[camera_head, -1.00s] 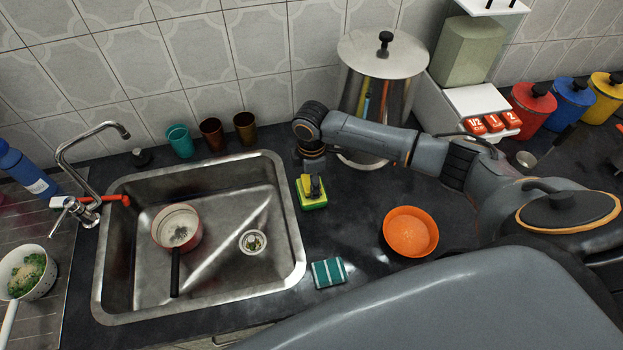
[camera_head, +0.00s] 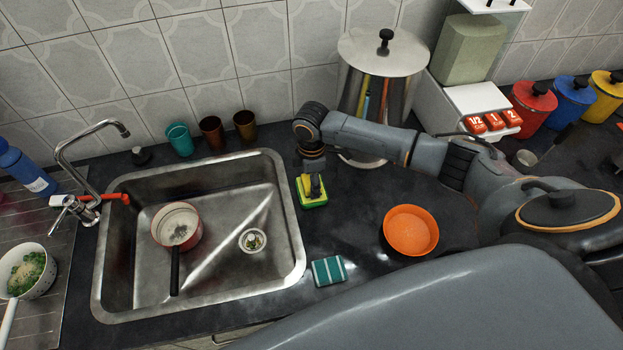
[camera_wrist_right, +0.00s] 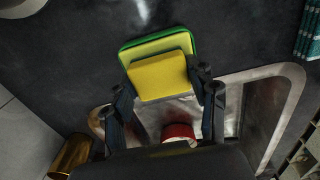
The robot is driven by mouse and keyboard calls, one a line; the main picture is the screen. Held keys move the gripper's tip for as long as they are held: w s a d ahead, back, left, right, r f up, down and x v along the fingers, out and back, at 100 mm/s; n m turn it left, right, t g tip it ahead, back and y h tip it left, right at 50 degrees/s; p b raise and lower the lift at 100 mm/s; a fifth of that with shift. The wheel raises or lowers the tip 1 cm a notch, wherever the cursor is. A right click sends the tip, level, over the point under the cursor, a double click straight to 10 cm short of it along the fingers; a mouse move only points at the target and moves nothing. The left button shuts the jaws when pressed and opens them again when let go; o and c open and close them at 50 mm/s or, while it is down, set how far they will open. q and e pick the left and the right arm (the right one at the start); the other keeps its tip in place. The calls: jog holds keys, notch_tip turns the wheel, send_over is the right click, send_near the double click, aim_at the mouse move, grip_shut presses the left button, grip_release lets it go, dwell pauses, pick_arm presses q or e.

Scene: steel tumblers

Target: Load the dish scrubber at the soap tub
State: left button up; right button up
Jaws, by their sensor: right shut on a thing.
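The dish scrubber (camera_head: 312,200) is a green-edged yellow slab with a smaller yellow block on top, on the counter strip right of the sink. My right gripper (camera_head: 315,184) reaches down onto it from behind. In the right wrist view, its fingers (camera_wrist_right: 164,88) are shut on the yellow block of the scrubber (camera_wrist_right: 160,45). Whether its underside touches the counter cannot be told. A round orange tub (camera_head: 411,231), seemingly the soap tub, stands to the right and nearer. My left gripper is not in view.
The steel sink (camera_head: 215,190) holds a red pan (camera_head: 178,226). Tumblers (camera_head: 212,133) and a tall steel pot (camera_head: 375,75) stand behind. Bare counter lies between scrubber and tub.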

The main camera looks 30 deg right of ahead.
jog(key=shift+s+f, duration=0.1)
dwell(1.3)
jog(key=shift+p, duration=0.4)
notch_tip(320, 180, up, 7)
jog(key=p, duration=0.7)
dwell(0.5)
